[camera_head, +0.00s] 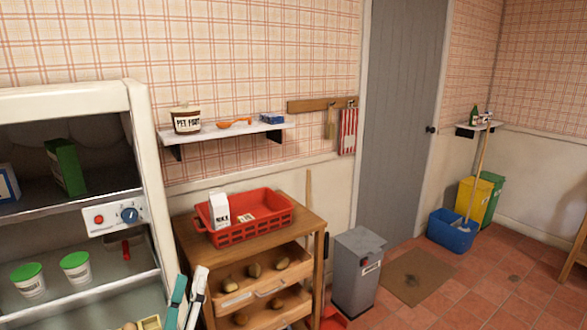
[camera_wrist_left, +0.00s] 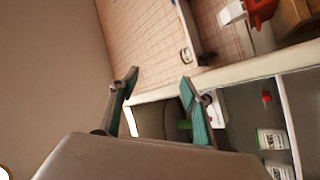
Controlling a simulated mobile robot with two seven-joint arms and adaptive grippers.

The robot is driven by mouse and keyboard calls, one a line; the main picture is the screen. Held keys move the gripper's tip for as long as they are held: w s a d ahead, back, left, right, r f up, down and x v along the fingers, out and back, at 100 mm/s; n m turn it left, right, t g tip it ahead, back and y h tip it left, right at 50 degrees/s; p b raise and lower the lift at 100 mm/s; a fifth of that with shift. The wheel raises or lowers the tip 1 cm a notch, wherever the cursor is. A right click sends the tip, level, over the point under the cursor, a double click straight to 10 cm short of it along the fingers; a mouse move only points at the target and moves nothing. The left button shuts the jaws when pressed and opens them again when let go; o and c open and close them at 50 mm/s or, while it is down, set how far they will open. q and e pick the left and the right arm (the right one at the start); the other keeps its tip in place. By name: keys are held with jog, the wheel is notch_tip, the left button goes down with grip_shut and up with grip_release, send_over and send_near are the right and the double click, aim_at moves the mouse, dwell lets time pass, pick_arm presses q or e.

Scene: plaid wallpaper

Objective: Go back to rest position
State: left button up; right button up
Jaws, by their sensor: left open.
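My left gripper (camera_head: 189,276) shows at the bottom of the head view, in front of the gap between the open fridge and the wooden cart. Its teal and pale fingers point up. In the left wrist view the two fingers of the left gripper (camera_wrist_left: 158,78) stand apart with nothing between them. The gripper is open and empty. My right gripper is in neither view.
The open fridge (camera_head: 143,155) stands at left with green-lidded tubs (camera_head: 77,268) inside. The wooden cart (camera_head: 310,222) carries a red basket (camera_head: 262,230). A wall shelf (camera_head: 215,132) hangs above. A grey bin (camera_head: 355,285) stands right of the cart; floor beyond is partly clear.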

pick_arm(q)
jog(key=s+d+f+m+g+h, duration=0.2)
jog(key=s+f+m+g, duration=0.2)
jog(key=f, duration=0.7)
jog(key=s+d+f+m+g+h, duration=0.2)
jog(key=s+f+m+g, duration=0.25)
jog(key=f, duration=0.75)
jog(key=s+a+f+m+g+y, duration=0.1)
jog(key=s+a+f+m+g, duration=0.2)
jog(key=s+f, duration=0.8)
notch_tip(320, 180, down, 3)
jog(key=shift+a+r+m+g+y, duration=0.1)
jog(key=shift+a+m+g+y, duration=0.1)
jog(key=shift+m+g+y, duration=0.3)
jog(key=c, duration=0.6)
jog(key=shift+o, duration=0.2)
jog(key=shift+s, duration=0.15)
